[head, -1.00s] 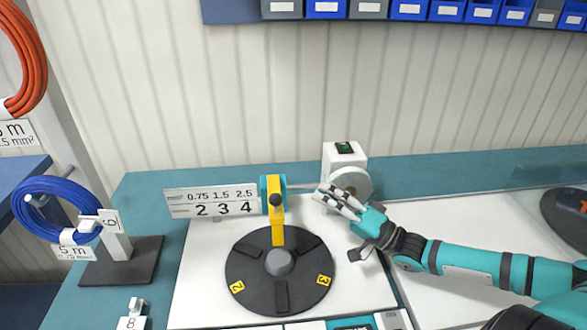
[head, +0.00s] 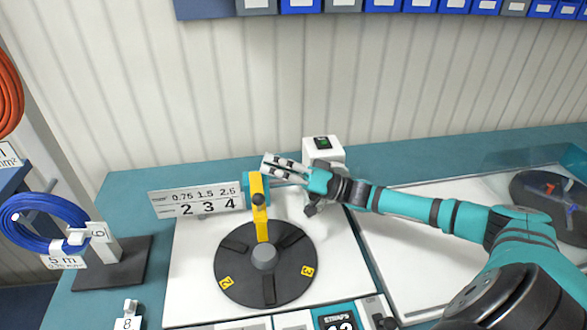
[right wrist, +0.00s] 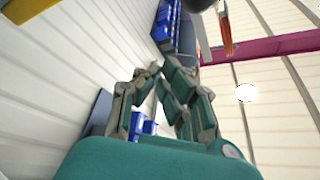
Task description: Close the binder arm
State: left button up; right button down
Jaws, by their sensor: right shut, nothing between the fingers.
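The yellow binder arm (head: 262,222) has a black knob (head: 259,199) and is joined to a teal hub (head: 248,188). It stands behind the black round disc (head: 234,277), with its lower end by the disc's back edge. My right gripper (head: 266,164) is shut and empty. In the head view it shows just above and right of the arm's top end; I cannot tell whether it touches. My left gripper is not in view.
A sign with numbers (head: 195,202) is left of the hub. A blue cable coil (head: 45,222) hangs on a stand at left. A dark reel (head: 549,190) lies at far right.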

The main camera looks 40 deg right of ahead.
aim_at(258, 197)
jog(key=s+a+f, duration=0.1)
jog(key=a+f+p, duration=0.1)
jog(key=shift+s+a+f, duration=0.1)
jog(key=shift+s+f, duration=0.25)
jog(key=shift+s, duration=0.05)
jog(key=f+n+b, duration=0.1)
jog(key=s+f+n+y+b, duration=0.1)
jog(key=b, duration=0.1)
jog(key=shift+a+f+n+g+y, duration=0.2)
jog(key=shift+f+n+g+y, duration=0.1)
jog(key=shift+n+g, duration=0.1)
jog(key=shift+r, duration=0.1)
jog(key=shift+s, duration=0.1)
